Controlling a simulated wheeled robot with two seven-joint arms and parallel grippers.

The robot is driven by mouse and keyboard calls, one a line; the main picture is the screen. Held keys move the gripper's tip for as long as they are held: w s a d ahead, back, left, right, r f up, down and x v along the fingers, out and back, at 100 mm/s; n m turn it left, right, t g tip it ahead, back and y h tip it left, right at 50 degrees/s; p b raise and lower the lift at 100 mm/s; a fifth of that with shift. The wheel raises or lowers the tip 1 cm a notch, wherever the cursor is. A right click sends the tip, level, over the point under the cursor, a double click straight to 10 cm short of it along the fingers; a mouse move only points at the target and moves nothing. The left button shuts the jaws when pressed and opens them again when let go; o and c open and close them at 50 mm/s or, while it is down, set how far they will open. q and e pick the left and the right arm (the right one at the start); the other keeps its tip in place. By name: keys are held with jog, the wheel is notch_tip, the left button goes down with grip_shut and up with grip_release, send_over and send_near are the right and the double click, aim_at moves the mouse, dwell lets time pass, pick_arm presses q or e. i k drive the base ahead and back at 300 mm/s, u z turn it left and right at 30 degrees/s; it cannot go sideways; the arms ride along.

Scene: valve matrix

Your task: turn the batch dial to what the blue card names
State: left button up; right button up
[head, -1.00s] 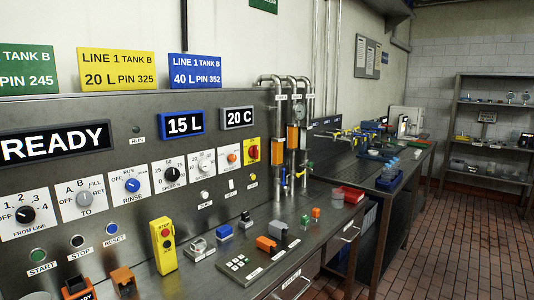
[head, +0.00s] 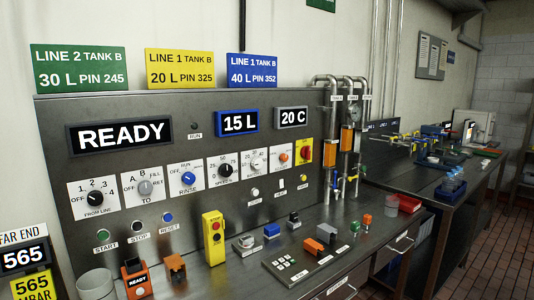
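The blue card (head: 252,66) stands on top of the panel and reads LINE 1 TANK B, 40 L, PIN 352. A white-plate dial (head: 254,163) with small numbers around a pale knob sits right of the speed dial; its label is too small to read, but it looks like the batch dial. I cannot tell exactly where its pointer stands. A blue-framed display (head: 238,122) above it reads 15 L. Neither of my grippers is in view.
A green card (head: 79,68) and a yellow card (head: 179,67) stand left of the blue one. Other dials include speed (head: 223,169) and rinse (head: 187,179). A yellow pendant (head: 214,238), keypad (head: 286,265) and orange block (head: 313,246) are on the counter before the panel.

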aim_at(257, 162)
jog(key=k, duration=0.6)
jog(key=z, duration=0.75)
jog(key=i, duration=1.9)
jog(key=u, duration=0.75)
